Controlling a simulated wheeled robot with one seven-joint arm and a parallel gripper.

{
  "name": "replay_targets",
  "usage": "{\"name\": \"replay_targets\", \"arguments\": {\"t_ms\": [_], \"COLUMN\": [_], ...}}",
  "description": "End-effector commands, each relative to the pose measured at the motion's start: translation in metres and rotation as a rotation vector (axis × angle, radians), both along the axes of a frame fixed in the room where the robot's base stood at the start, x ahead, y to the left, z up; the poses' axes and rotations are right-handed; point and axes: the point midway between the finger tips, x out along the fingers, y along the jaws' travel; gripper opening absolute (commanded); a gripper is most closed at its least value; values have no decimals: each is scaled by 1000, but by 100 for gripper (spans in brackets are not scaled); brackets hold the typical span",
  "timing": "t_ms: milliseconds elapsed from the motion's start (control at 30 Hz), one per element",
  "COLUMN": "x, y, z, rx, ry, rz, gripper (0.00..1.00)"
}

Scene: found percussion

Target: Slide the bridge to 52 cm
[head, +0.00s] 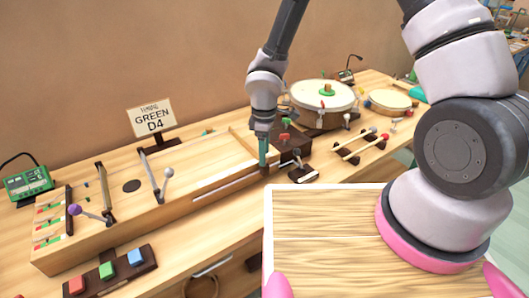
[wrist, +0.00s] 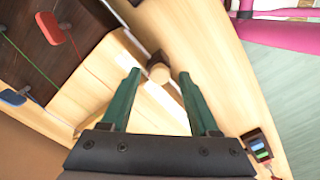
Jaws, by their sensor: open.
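A long pale wooden string box (head: 130,212) runs along the table in the head view. A slotted light strip (head: 225,183) lies along its front. My gripper (head: 263,165) points down at the box's right end, with green fingers. In the wrist view my gripper (wrist: 160,103) is open, its fingers apart. A round pale knob on a dark block (wrist: 158,68) sits just beyond and between the fingertips, on a narrow rail; I take it for the bridge's handle. I cannot tell whether a finger touches it. Scale figures are unreadable.
A sign (head: 151,117) reads "GREEN D4" behind the box. A green meter (head: 28,183) stands at left. A dark panel (wrist: 48,50) carries red and blue pegs. Drums (head: 322,94) stand at the back right.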

Motion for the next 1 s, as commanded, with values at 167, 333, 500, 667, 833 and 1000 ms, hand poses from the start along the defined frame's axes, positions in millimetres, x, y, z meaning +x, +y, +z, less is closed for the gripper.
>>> {"name": "replay_targets", "arguments": {"t_ms": [167,333,500,667,833,1000], "x": [0,0,0,0,0,0], "y": [0,0,0,0,0,0], "z": [-3,-3,-3,-3,-3,-3], "rx": [0,0,0,0,0,0], "ry": [-1,-1,-1,-1,-1,-1], "rz": [-2,-2,-2,-2,-2,-2], "gripper": [61,54,0,0,0,0]}}
